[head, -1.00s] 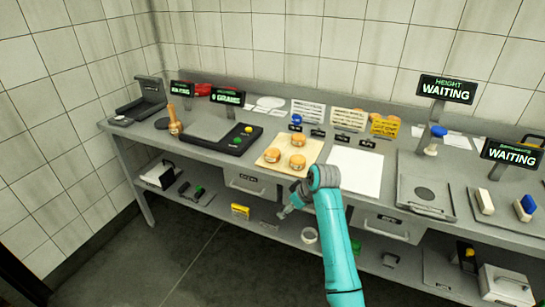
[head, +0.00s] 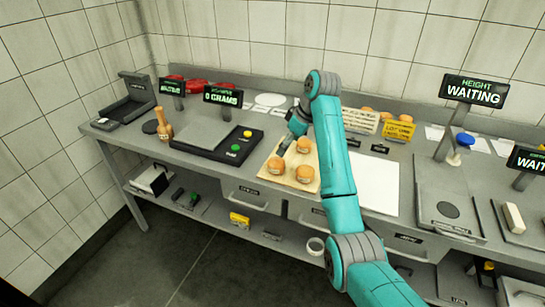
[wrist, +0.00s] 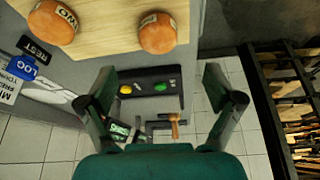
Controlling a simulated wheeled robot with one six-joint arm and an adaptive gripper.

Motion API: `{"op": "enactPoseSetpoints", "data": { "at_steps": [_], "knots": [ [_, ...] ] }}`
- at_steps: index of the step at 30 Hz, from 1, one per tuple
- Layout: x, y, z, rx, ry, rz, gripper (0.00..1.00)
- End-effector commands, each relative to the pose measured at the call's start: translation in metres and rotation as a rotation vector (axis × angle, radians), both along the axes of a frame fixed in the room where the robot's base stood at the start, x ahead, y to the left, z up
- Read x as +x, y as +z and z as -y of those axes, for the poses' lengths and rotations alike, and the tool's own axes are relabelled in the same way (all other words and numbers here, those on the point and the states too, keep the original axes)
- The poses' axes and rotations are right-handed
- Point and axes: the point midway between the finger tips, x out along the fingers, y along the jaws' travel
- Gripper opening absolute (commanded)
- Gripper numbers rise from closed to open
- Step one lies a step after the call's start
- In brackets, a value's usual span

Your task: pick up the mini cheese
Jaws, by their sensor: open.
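Several small round orange mini cheeses sit on a pale wooden board (head: 270,175) on the bench. In the head view one is at the front left (head: 276,166), one at the front right (head: 305,174) and one at the back (head: 303,145). My gripper (head: 287,146) is over the board's back left part, partly hidden by my arm. In the wrist view its fingers (wrist: 160,82) are spread wide with nothing between them. Two mini cheeses (wrist: 157,33) (wrist: 52,22) show beyond the fingers at the top, on the board (wrist: 105,35), with labels on their surfaces.
A black scale (head: 215,135) with green and yellow buttons stands left of the board, with a "0 GRAMS" display (head: 223,96) behind it. A wooden-handled tool (head: 164,125) stands farther left. A white sheet (head: 375,185) lies right of the board. A height gauge (head: 450,195) is farther right.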

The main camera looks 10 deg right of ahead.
Motion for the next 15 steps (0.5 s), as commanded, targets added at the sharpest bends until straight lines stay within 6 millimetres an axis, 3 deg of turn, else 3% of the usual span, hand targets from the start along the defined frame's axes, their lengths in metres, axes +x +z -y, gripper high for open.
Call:
{"op": "enactPoseSetpoints", "data": {
  "at_steps": [15],
  "knots": [
    [0.014,-0.05,-0.015,0.0,0.002,-0.002,0.91]
  ]
}}
